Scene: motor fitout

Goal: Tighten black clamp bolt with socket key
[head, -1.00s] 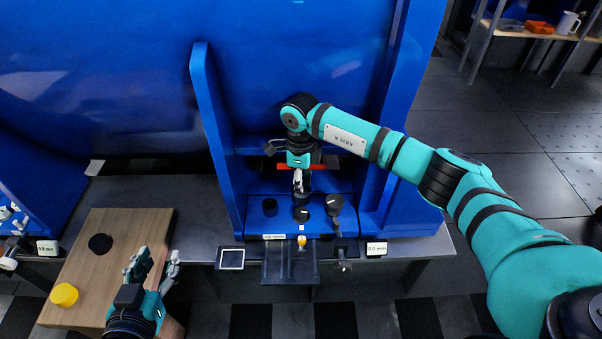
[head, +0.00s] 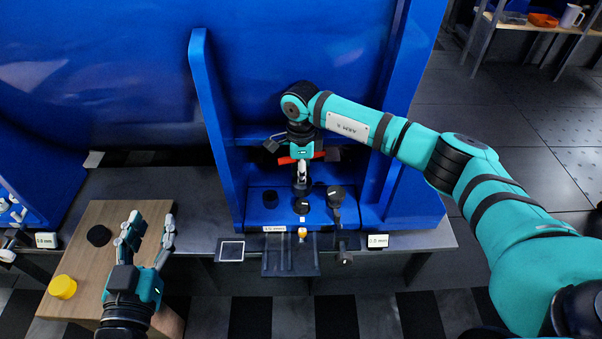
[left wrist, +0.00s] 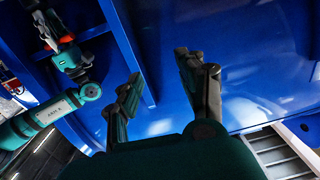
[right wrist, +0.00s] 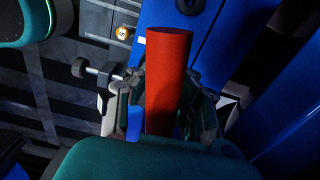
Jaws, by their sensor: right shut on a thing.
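My right gripper (head: 301,158) is shut on the red handle (head: 288,160) inside the blue bay. In the right wrist view the red handle (right wrist: 170,85) stands as a thick cylinder between the fingers. Below it in the head view, a light shaft (head: 301,172) runs down to a dark part (head: 302,187) above the bay floor. I cannot tell whether that is the socket or the black clamp bolt, or whether the two are engaged.
Black round parts (head: 270,200) stand on the blue bay floor between tall side walls. A wooden board (head: 85,270) with a yellow cap (head: 62,287) and a black disc (head: 99,236) lies at left. A small screen (head: 232,251) lies at the counter's front edge.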

